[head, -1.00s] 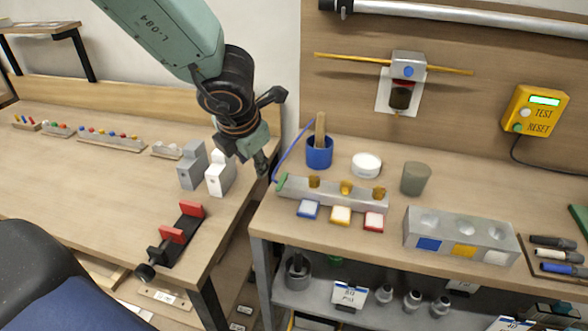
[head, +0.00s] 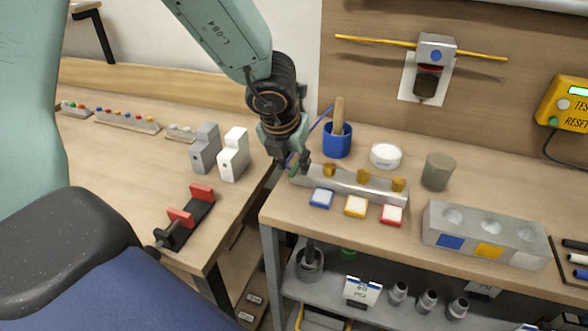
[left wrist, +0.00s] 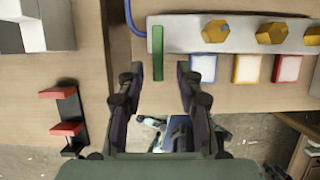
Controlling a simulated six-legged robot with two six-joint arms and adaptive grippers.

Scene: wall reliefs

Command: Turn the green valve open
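The green valve handle (left wrist: 158,52) is a flat green bar at the left end of a grey manifold block (left wrist: 185,35). In the head view only a small piece of the green handle (head: 290,168) shows beside my gripper, which partly hides it. My left gripper (left wrist: 158,78) is open in the left wrist view, one finger to each side of the handle's line. The handle's near end lies about level with the fingertips; I cannot tell the depth or any contact. In the head view my left gripper (head: 298,165) is at the manifold's left end. My right gripper is not in view.
Yellow knobs (head: 363,176) stand on the manifold, with blue, yellow and red-framed tiles (head: 355,206) before it. A blue cup (head: 337,143) with a wooden handle stands behind. Grey and white blocks (head: 234,157) stand on the left table, across a gap.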

